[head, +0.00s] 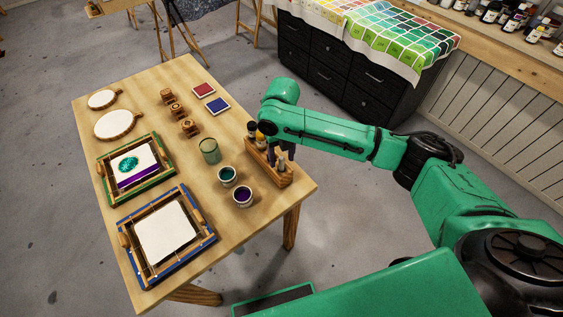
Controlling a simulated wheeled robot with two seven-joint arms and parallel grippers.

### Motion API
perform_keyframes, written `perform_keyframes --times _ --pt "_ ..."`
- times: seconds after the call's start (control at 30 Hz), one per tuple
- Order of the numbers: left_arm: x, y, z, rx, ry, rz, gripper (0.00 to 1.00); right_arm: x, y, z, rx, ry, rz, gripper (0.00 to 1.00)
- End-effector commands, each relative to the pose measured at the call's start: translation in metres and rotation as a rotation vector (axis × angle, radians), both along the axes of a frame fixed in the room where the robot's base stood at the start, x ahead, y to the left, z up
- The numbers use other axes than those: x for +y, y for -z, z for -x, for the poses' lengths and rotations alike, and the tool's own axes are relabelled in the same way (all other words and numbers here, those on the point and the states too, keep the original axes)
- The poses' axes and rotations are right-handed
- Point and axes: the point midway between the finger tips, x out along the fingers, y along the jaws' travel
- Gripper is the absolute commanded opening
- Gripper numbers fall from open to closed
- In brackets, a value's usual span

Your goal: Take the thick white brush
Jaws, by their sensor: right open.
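A wooden brush holder (283,182) stands near the table's right edge with several brushes upright in it. A pale, whitish handle (281,163) shows at its near end, right below my right gripper; I cannot tell for sure that it is the thick white brush. Other brushes (256,136) with dark and yellowish parts stand at its far end. My right gripper (282,155) is open and points down over the near half of the holder. The fingertips are small and partly hidden, so I cannot tell whether they touch a brush. My left gripper is out of view.
On the wooden table (205,275), a green glass jar (210,151) and two paint cups (227,175) stand left of the holder. Two framed screens (165,235), wooden stamps (190,128), round hoops (117,124) and colour pads (217,105) lie further left and back.

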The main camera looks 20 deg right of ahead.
Motion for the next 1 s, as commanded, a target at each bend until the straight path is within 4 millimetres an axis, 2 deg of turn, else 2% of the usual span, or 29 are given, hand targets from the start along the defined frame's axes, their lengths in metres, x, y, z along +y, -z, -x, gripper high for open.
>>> perform_keyframes --times 0.03,0.13,0.33,0.37,0.4,0.5,0.83,1.0 --pt "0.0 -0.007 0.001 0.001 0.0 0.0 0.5 0.0 0.007 0.001 0.005 0.0 0.001 0.57" --pt "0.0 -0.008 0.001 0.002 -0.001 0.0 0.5 0.0 0.021 0.0 0.001 -0.001 0.0 0.57" --pt "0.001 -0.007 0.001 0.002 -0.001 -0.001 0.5 0.001 0.024 0.0 -0.001 -0.001 -0.001 0.57" --pt "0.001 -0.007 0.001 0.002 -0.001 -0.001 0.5 0.0 0.024 0.0 -0.001 -0.001 -0.001 0.49" --pt "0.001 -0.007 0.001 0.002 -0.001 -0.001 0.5 0.0 0.024 0.0 -0.001 -0.001 -0.001 0.34" --pt "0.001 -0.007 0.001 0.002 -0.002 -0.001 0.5 0.0 0.024 0.0 -0.001 -0.001 -0.001 0.0" --pt "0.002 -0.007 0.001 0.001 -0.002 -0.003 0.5 0.0 0.022 0.0 -0.002 -0.001 -0.001 0.0" --pt "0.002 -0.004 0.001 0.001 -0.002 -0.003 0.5 0.0 0.009 -0.001 -0.004 0.0 -0.002 0.0"
